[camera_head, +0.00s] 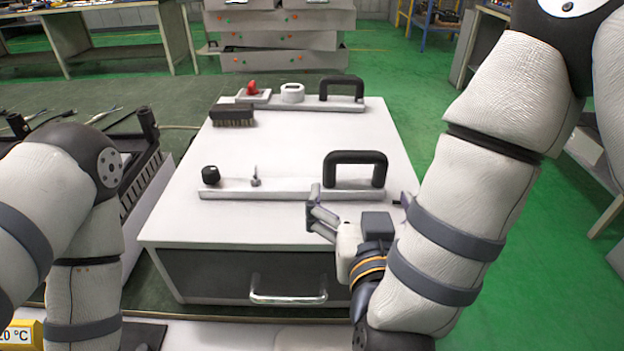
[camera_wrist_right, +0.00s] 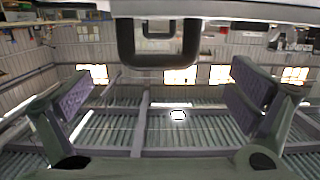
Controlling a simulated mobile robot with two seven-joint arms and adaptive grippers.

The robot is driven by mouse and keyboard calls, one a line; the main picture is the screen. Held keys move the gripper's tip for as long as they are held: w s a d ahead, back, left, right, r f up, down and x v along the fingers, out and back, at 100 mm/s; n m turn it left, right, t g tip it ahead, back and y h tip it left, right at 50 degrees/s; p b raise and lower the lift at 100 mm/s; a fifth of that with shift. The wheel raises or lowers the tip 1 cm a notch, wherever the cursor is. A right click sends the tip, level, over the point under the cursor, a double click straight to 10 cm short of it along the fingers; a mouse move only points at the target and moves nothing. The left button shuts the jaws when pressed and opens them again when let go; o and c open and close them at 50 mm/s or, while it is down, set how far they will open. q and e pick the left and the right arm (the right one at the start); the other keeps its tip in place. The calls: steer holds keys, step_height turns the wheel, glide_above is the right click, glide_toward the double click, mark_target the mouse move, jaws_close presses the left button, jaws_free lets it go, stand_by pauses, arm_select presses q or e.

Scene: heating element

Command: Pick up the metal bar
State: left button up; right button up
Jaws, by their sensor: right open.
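A flat light metal bar (camera_head: 265,190) lies near the front of a white box top, with a black handle (camera_head: 355,157) at its right end and a black knob at its left end. A similar bar (camera_head: 318,105) with a black handle lies toward the back. My right gripper (camera_head: 358,205) is open at the box's front edge, just in front of the near handle. In the right wrist view, that handle (camera_wrist_right: 160,60) hangs upside down beyond and between the spread, empty fingers (camera_wrist_right: 165,90). My left arm shows, but its gripper is out of view.
The white box (camera_head: 290,225) has a drawer with a metal pull (camera_head: 288,297). A dark brush (camera_head: 232,116) and a red-knobbed part (camera_head: 252,90) sit near the far bar. Black equipment (camera_head: 130,165) stands close on the left. Green floor is open at right.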

mark_target(354, 189)
steer(key=w, duration=0.2)
steer(key=w+f, duration=0.1)
steer(key=w, duration=0.5)
steer(key=shift+w+d+f, duration=0.1)
steer(key=shift+f, duration=0.15)
steer(key=c, duration=1.6)
